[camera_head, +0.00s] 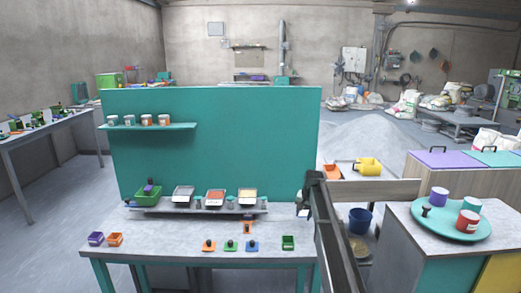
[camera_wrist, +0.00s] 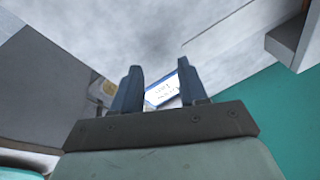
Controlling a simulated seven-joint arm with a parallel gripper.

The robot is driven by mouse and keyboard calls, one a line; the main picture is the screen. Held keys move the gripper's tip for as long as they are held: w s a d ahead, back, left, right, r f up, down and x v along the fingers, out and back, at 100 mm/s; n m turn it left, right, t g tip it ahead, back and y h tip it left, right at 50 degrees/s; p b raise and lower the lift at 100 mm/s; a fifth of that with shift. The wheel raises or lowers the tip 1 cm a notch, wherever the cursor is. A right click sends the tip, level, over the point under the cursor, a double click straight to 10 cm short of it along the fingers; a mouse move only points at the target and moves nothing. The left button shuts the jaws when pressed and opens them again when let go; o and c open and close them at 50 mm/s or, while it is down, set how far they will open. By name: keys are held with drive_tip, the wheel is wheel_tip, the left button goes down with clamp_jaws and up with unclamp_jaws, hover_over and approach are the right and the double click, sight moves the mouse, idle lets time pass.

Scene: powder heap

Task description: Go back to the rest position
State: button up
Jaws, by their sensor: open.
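My gripper (camera_wrist: 158,72) shows in the wrist view with its two dark fingers apart and nothing held between them. A small white and blue card or screen (camera_wrist: 165,90) shows in the gap, beyond the fingers; I cannot tell how far away. In the head view my dark arm rises from the lower right to the right end of the workbench (camera_head: 180,265). The fingertips are not clear there.
The bench has a teal back panel (camera_head: 230,140) and a shelf of cups (camera_head: 150,126). Trays (camera_head: 215,196) stand on a low rack. Small purple (camera_head: 96,239) and orange (camera_head: 115,239) bins sit front left. A round teal tray (camera_head: 450,232) with cups stands at right.

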drive_tip(key=s+d+f+m+t, duration=0.1)
drive_tip(key=d+f+m+t, duration=0.15)
drive_tip(key=d, duration=0.65)
drive_tip(key=s+d+f+m+t, duration=0.15)
drive_tip(key=d+f, duration=0.25)
drive_tip(key=d, duration=0.5)
drive_tip(key=s+f+g, duration=0.3)
drive_tip(key=s+f, duration=2.2)
drive_tip(key=f, duration=0.1)
drive_tip(key=s+a+f+g, duration=0.1)
drive_tip(key=s+a+f, duration=0.15)
drive_tip(key=s, duration=0.45)
drive_tip(key=s+a+f, duration=0.2)
drive_tip(key=s+f, duration=0.2)
drive_tip(key=s, duration=0.2)
drive_tip(key=s+a+f+g, duration=0.1)
drive_tip(key=s+a+f, duration=0.15)
drive_tip(key=s, duration=0.45)
drive_tip(key=s+a+n+g, duration=0.4)
drive_tip(key=s+a, duration=0.2)
drive_tip(key=s, duration=0.7)
drive_tip(key=s+a+f+n+g+h, duration=0.1)
drive_tip(key=s+a+n+g, duration=0.3)
drive_tip(key=s, duration=0.9)
drive_tip(key=a, duration=0.3)
drive_tip(key=shift+s+f+n+g, duration=0.15)
drive_tip(key=shift+f+n+g, duration=0.1)
drive_tip(key=shift+n+g, duration=0.05)
